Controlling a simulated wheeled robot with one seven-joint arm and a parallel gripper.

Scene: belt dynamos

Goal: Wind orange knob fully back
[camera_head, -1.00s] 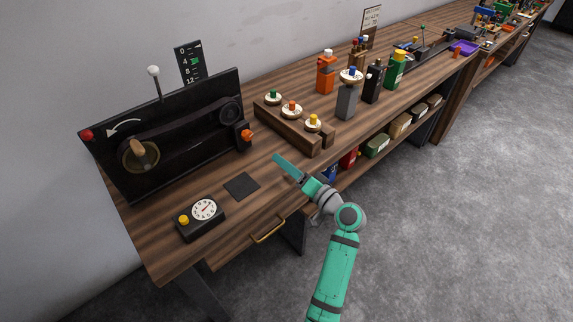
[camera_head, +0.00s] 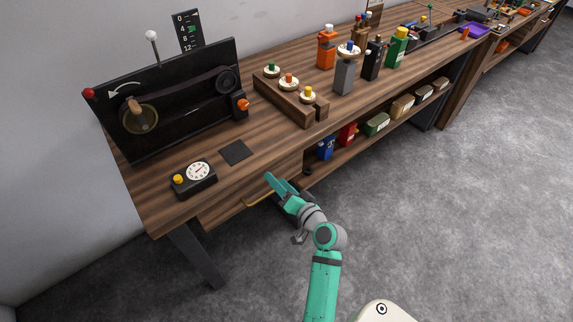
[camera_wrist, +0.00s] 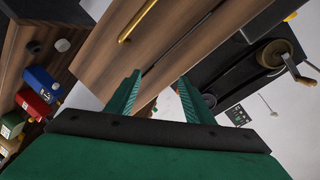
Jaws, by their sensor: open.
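An orange knob (camera_head: 243,104) sits on a small black block at the right end of the upright black belt panel (camera_head: 190,117). The panel carries a crank wheel with a wooden handle (camera_head: 137,108), a belt and a white curved arrow pointing left. My gripper (camera_head: 272,180) is open and empty at the bench's front edge, beside the drawer's brass handle and well apart from the knob. In the wrist view both fingers (camera_wrist: 160,90) are spread with nothing between them. I cannot make out the orange knob there. The crank wheel (camera_wrist: 275,52) shows at upper right.
A dial box with a yellow button (camera_head: 194,178) and a dark square pad (camera_head: 236,152) lie on the bench. A wooden rack of topped discs (camera_head: 285,105) and several coloured bottles stand to the right. A brass drawer handle (camera_head: 258,200) juts from the front. Floor to the right is open.

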